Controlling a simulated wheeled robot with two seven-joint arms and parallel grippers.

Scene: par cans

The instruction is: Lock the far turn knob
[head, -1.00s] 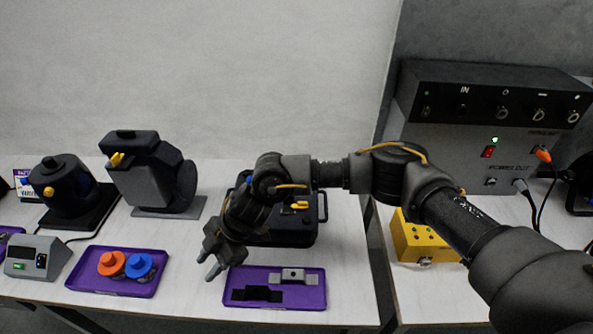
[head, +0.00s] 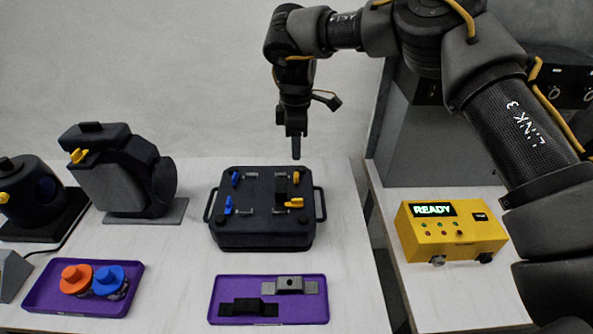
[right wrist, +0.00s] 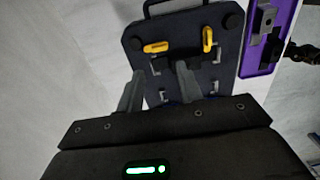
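A black case (head: 262,235) stands on the white table, with two yellow turn knobs on its right side and two blue ones on its left. The far yellow knob (head: 296,177) points along the near-far direction; the near yellow knob (head: 296,201) lies crosswise. In the right wrist view the far yellow knob (right wrist: 157,47) and near yellow knob (right wrist: 207,38) lie beyond the fingers. The far blue knob (head: 235,179) and near blue knob (head: 228,204) are opposite. My right gripper (head: 296,150) hangs above the case's back edge, fingers apart and empty (right wrist: 160,88). My left gripper is out of view.
A purple tray (head: 217,301) with a grey and a black part lies before the case. Another purple tray (head: 40,298) holds orange and blue discs. A yellow box (head: 450,240) reading READY stands right. A lamp-like black device (head: 120,175) stands left.

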